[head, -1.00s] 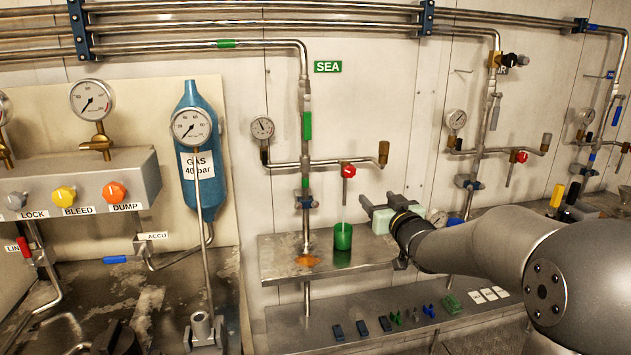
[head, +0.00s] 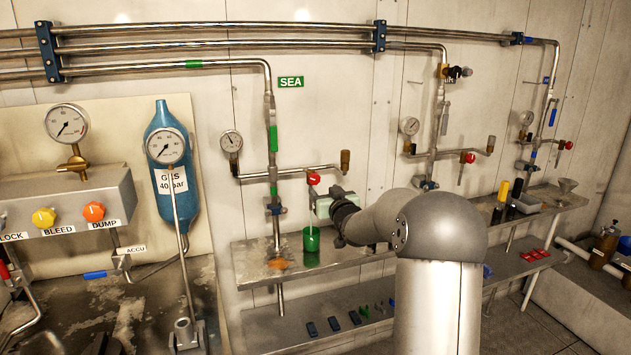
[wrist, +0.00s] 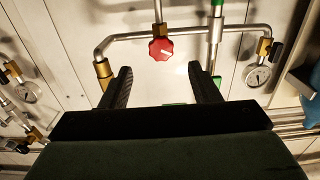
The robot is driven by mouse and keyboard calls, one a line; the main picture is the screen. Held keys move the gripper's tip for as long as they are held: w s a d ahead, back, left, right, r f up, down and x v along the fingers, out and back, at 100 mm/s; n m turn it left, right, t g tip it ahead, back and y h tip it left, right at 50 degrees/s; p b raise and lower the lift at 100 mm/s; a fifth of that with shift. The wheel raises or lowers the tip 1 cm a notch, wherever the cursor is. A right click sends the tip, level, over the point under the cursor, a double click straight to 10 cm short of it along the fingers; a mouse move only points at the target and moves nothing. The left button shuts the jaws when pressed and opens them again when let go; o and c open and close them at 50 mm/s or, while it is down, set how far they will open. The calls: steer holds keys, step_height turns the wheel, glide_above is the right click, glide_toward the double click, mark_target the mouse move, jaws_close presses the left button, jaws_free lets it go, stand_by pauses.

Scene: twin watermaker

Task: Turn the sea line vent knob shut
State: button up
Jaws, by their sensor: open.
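The sea line vent knob (head: 313,178) is red and sits on the horizontal branch right of the green-banded sea pipe (head: 273,140), under the SEA sign (head: 290,82). In the wrist view the knob (wrist: 161,48) is a scalloped red disc with a pale mark, just beyond the fingertips and roughly centred between them. My gripper (wrist: 161,80) is open and empty, one finger on each side, apart from the knob. In the head view my gripper's pale green body (head: 333,203) is just below and right of the knob; its fingers are hard to make out there.
A brass end fitting (head: 346,160) closes the branch to the right, and a gauge (head: 231,142) stands to the left. A green cup (head: 311,239) stands on the metal shelf (head: 360,255) below. Similar lines with red knobs (head: 470,158) are further right.

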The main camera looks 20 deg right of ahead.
mark_target(315, 180)
steer(key=w, duration=0.5)
steer(key=w+p, duration=0.1)
steer(key=w, duration=0.1)
steer(key=shift+w+d, duration=0.25)
steer(key=c, duration=1)
